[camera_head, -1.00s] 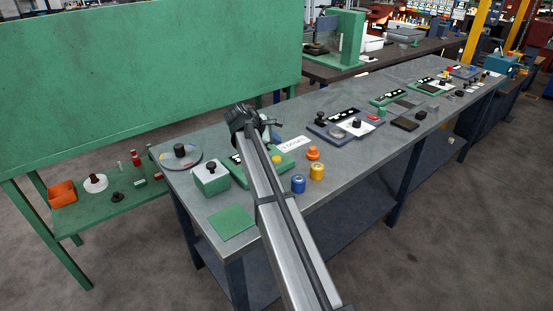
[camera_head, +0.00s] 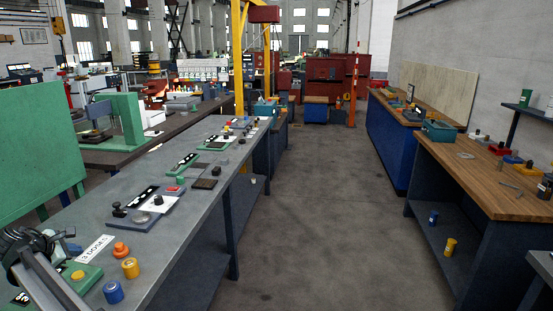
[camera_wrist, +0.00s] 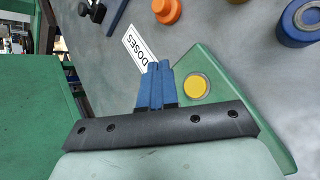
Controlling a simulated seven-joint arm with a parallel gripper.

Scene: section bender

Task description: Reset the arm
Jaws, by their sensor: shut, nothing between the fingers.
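My gripper (camera_wrist: 155,86) is shut and empty in the wrist view, its blue fingertips together. It is above a green panel (camera_wrist: 213,65) with a round yellow button (camera_wrist: 195,86). A white "DOSES" label (camera_wrist: 138,47) lies just beyond the fingertips. In the head view my arm is at the lower left, over the near end of the grey bench (camera_head: 150,262); the fingertips are hard to make out there. The green panel (camera_head: 88,284) is partly hidden by my arm.
An orange knob (camera_head: 121,249), a yellow cylinder (camera_head: 130,268) and a blue cylinder (camera_head: 113,292) stand on the bench beside the panel. Several control panels line the bench further back. A wide floor aisle (camera_head: 310,210) is clear. Wooden-topped benches (camera_head: 490,180) stand at the right.

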